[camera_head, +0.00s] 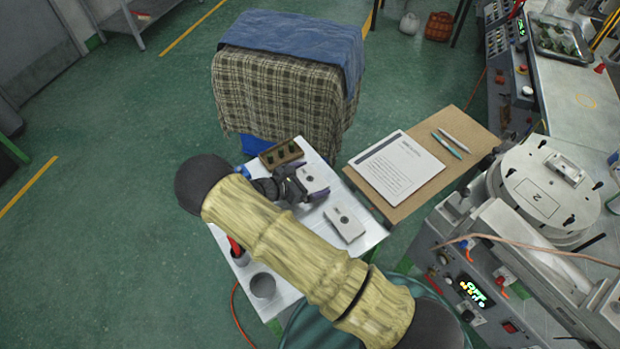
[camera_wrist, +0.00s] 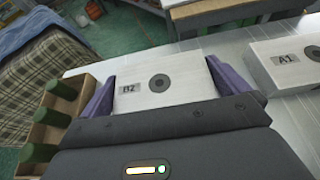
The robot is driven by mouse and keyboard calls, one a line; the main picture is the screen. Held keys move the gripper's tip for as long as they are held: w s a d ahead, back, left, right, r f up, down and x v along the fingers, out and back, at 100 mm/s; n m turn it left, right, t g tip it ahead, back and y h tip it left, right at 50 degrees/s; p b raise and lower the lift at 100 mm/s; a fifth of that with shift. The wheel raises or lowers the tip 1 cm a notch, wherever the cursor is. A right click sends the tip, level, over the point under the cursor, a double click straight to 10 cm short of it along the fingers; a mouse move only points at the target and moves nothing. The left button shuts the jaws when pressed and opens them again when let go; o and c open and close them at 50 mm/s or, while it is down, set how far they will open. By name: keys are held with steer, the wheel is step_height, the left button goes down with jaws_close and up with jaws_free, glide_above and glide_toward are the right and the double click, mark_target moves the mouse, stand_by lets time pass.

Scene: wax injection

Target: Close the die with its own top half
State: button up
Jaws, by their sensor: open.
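A pale grey metal die block labelled B2 (camera_wrist: 160,84), with a dark round hole in its top, lies flat on the white-topped table; it also shows in the head view (camera_head: 309,177). My gripper (camera_head: 304,183) is open, its purple fingers on either side of the B2 block; the wrist view shows a finger at each side of it. I cannot tell whether the fingers touch it. A second, similar block labelled A1 (camera_wrist: 289,62) lies to its right, apart from it; in the head view it is nearer (camera_head: 344,225). I cannot tell whether either block is one half or two.
A wooden rack (camera_head: 281,154) with green pieces (camera_wrist: 47,117) stands close left of my gripper. A grey cup (camera_head: 262,285) and a red-handled tool (camera_head: 236,249) are at the table's near left. A brown board with papers (camera_head: 396,168) and a machine (camera_head: 545,190) are right.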

mark_target(310, 178)
stand_by(0.3)
steer(key=c, duration=0.8)
steer(key=shift+r, duration=0.2)
step_height(310, 178, up, 10)
steer(key=b, duration=0.2)
steer(key=shift+f+b, duration=0.15)
steer(key=shift+b, duration=0.2)
